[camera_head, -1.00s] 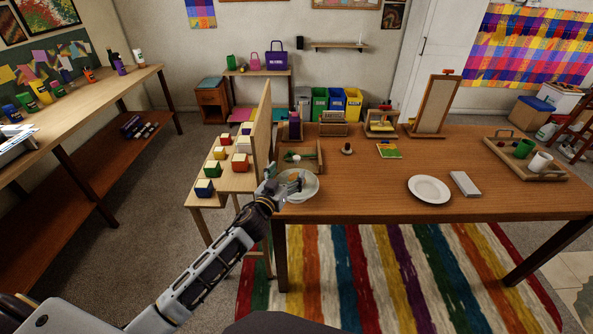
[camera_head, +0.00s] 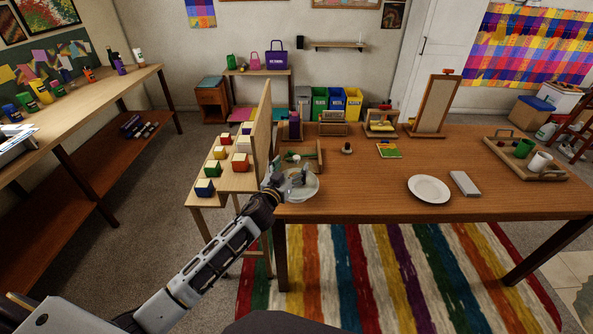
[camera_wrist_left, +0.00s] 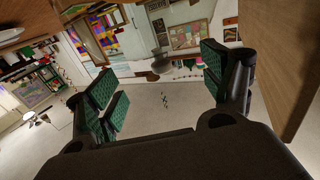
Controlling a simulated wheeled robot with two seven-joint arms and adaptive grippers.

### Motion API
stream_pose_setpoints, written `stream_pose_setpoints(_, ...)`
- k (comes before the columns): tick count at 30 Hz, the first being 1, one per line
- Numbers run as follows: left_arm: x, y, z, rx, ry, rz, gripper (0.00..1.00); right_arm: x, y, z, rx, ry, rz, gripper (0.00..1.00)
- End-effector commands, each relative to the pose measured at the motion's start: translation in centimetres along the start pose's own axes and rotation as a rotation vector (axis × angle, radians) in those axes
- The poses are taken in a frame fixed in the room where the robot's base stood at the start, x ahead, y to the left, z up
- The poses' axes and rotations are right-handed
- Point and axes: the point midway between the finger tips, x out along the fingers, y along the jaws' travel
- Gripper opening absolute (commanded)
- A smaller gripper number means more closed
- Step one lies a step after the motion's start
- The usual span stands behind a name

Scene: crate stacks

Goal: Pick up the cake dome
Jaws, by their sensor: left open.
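A pale round dish with what looks like a clear dome (camera_head: 306,190) is at the left front corner of the wooden table (camera_head: 350,205). The dome's outline is hard to make out against the dish. My left gripper (camera_head: 290,181) is over the left side of this dish and hides part of it. In the left wrist view its two green-padded fingers (camera_wrist_left: 163,92) are wide apart. I cannot tell whether the fingers touch the dome. My right gripper is not in view.
A low stand with colored blocks (camera_head: 205,188) and an upright wooden panel (camera_head: 262,130) are close on the left. A wooden tray (camera_head: 305,158) is just behind the dish. A white plate (camera_head: 429,189) and a pale block (camera_head: 464,184) are to the right, with bare tabletop between.

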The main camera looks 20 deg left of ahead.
Motion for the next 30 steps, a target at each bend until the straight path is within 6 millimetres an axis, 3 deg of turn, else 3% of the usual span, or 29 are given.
stream_pose_setpoints(16, 3.2, -0.1, -0.3, 0.001, 0.001, 0.0, 0.82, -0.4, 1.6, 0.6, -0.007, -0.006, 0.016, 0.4)
stream_pose_setpoints(30, 5.2, -0.1, -0.2, 0.001, 0.0, 0.001, 0.82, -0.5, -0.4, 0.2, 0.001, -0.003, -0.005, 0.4)
